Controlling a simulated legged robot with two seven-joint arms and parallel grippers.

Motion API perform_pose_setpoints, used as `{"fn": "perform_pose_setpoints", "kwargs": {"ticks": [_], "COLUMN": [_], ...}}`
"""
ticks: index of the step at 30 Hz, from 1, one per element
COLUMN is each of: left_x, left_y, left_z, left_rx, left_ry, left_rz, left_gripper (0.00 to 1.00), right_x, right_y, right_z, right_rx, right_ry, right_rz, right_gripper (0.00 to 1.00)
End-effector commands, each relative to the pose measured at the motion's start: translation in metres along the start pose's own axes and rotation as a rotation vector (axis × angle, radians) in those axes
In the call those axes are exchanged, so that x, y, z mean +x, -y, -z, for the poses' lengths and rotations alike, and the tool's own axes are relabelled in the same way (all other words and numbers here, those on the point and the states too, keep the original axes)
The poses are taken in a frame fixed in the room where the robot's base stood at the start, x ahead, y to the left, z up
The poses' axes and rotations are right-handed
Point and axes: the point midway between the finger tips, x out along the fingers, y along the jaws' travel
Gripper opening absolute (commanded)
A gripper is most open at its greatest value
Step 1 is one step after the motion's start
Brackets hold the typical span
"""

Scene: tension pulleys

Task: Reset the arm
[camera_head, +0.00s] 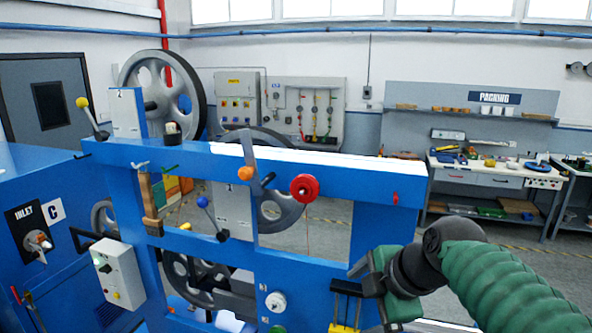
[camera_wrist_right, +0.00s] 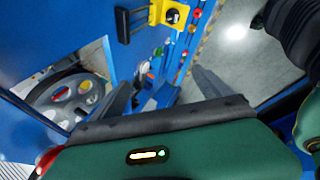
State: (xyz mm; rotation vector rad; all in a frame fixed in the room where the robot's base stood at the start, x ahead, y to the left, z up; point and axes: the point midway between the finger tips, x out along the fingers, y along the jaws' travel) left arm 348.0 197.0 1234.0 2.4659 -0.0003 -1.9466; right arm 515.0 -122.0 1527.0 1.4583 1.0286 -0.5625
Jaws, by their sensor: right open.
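A blue machine frame (camera_head: 330,172) with several pulley wheels stands in front of me. Its levers include one with an orange knob (camera_head: 245,173), one with a blue knob (camera_head: 202,202) and one with a yellow knob (camera_head: 82,103). A red round knob (camera_head: 304,188) sits on the top beam. My right gripper (camera_head: 374,285) is at the frame's lower right, below the beam and apart from these knobs. In the right wrist view its two dark fingers (camera_wrist_right: 166,93) are spread with nothing between them. Which part is the task's arm I cannot tell. My left gripper is not in view.
A grey control box (camera_head: 118,272) is on the frame's left post. A black and yellow part (camera_head: 345,305) is close beside my right gripper; it also shows in the wrist view (camera_wrist_right: 172,14). A packing bench (camera_head: 490,172) stands far back right, with open floor before it.

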Motion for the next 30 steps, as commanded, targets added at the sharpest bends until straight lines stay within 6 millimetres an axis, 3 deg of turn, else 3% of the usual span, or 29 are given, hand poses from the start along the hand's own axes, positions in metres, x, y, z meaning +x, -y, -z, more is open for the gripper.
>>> {"fn": "perform_pose_setpoints", "kwargs": {"ticks": [1, 3, 5, 9, 12, 16, 18, 21, 30], "left_x": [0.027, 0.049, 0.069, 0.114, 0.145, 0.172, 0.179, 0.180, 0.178], "left_y": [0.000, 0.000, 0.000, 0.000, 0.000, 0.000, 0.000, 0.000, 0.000], "left_z": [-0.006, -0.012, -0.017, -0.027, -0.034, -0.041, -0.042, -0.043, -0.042], "left_rx": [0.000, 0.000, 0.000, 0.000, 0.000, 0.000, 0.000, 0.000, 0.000], "left_ry": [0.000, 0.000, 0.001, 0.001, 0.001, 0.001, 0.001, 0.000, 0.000], "left_rz": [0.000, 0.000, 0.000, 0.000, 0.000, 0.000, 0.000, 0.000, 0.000], "left_gripper": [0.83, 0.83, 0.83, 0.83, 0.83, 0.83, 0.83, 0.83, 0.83], "right_x": [0.040, 0.086, 0.124, 0.202, 0.247, 0.282, 0.290, 0.293, 0.292], "right_y": [0.031, 0.070, 0.109, 0.208, 0.282, 0.360, 0.385, 0.401, 0.400], "right_z": [-0.015, -0.035, -0.052, -0.086, -0.104, -0.117, -0.119, -0.120, -0.120], "right_rx": [0.112, 0.313, 0.499, 0.921, 1.206, 1.501, 1.602, 1.675, 1.687], "right_ry": [0.022, 0.068, 0.115, 0.233, 0.318, 0.403, 0.432, 0.451, 0.454], "right_rz": [0.028, 0.059, 0.079, 0.101, 0.095, 0.070, 0.058, 0.047, 0.046], "right_gripper": [0.89, 0.89, 0.89, 0.89, 0.89, 0.89, 0.89, 0.89, 0.89]}}
